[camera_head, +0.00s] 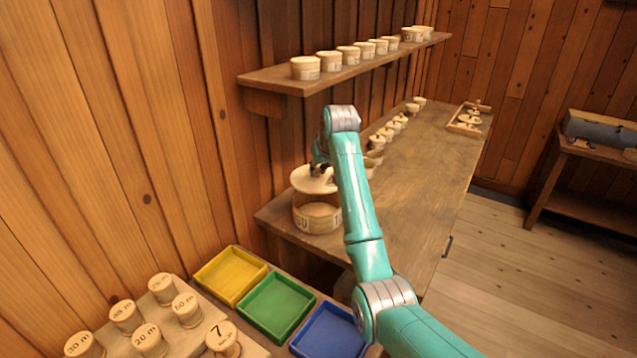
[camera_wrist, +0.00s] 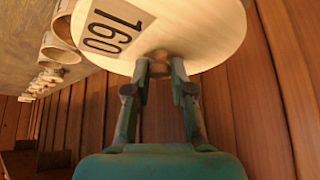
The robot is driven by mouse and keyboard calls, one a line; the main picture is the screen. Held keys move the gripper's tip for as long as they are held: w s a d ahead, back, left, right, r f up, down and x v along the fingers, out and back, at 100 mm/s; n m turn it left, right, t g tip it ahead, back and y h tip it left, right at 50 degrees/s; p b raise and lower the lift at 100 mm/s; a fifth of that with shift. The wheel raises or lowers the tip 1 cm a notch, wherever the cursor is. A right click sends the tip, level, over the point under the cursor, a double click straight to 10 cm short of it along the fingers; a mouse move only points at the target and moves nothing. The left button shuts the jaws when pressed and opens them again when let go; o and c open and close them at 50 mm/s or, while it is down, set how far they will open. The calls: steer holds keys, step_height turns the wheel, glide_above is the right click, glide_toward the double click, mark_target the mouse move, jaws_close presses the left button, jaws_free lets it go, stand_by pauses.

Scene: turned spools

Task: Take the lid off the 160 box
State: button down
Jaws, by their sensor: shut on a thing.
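The 160 box (camera_head: 318,217) is a round, pale wooden box with a pale number band, standing at the near left end of the long workbench. Its lid (camera_head: 308,182) is a round, pale wooden disc directly over the box. My gripper (camera_wrist: 160,68) is shut on this knob. In the head view my gripper (camera_head: 319,166) is partly hidden by my arm.
Small lidded pots (camera_head: 383,136) stand in a row along the workbench (camera_head: 425,165). A wall shelf (camera_head: 300,80) with several round boxes runs above. Yellow (camera_head: 231,275), green (camera_head: 275,308) and blue (camera_head: 328,335) trays and labelled spools (camera_head: 150,340) lie in front.

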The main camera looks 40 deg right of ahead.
mark_target(319, 171)
steer(key=shift+r, duration=2.7)
